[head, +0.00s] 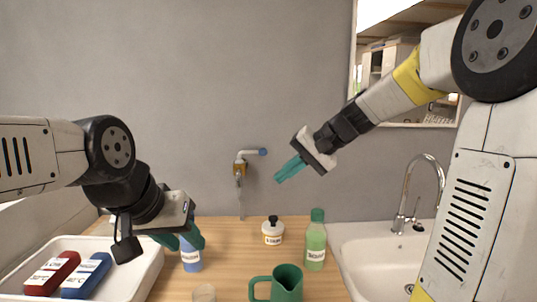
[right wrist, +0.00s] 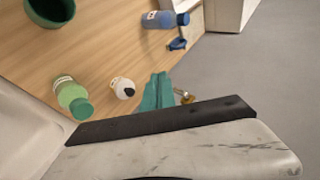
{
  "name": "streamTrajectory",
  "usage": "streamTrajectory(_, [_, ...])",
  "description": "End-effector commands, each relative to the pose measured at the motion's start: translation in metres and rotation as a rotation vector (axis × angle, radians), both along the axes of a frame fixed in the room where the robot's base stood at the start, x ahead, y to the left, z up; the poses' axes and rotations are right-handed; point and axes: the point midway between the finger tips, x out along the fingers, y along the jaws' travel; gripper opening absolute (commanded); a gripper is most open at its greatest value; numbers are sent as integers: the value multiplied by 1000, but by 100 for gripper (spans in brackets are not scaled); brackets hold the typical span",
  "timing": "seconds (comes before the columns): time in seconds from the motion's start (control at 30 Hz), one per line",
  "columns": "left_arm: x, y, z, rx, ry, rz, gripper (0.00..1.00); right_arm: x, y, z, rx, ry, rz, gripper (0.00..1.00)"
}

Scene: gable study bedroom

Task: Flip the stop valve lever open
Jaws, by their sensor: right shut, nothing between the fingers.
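The stop valve (head: 240,168) is a small brass body on the grey wall, above the back of the counter. In the right wrist view, the shut fingers (right wrist: 157,92) show beside a brass part of the valve (right wrist: 186,97); the lever is not clear there. My left gripper (head: 181,240) is open, low at the left, in front of a blue bottle (head: 191,259).
On the wooden counter (head: 240,275) stand a white lidded jar (head: 272,236), a green bottle (head: 315,245) and a green jug (head: 287,283). A white tray (head: 148,268) holds red and blue containers at left. A sink (head: 365,260) with a tap is at right.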

Motion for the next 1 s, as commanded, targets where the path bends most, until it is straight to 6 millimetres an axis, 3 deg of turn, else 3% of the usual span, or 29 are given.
streamTrajectory(0.03, [0, 0, 0, 0, 0, 0, 36, 27, 1, -4, 70, 22, -17, 0])
streamTrajectory(0.1, [0, 0, 0, 0, 0, 0, 36, 62, 2, -4, 177, 38, -39, 0])
streamTrajectory(0.3, [0, 0, 0, 0, 0, 0, 36, 158, -15, -11, 482, 50, -124, 0])
streamTrajectory(0.5, [0, 0, 0, 0, 0, 0, 36, 220, -46, -20, 700, 24, -202, 0])
streamTrajectory(0.7, [0, 0, 0, 0, 0, 0, 36, 242, -61, -24, 782, 8, -236, 0])
streamTrajectory(1.0, [0, 0, 0, 0, 0, 0, 36, 242, -61, -24, 786, 8, -236, 0])
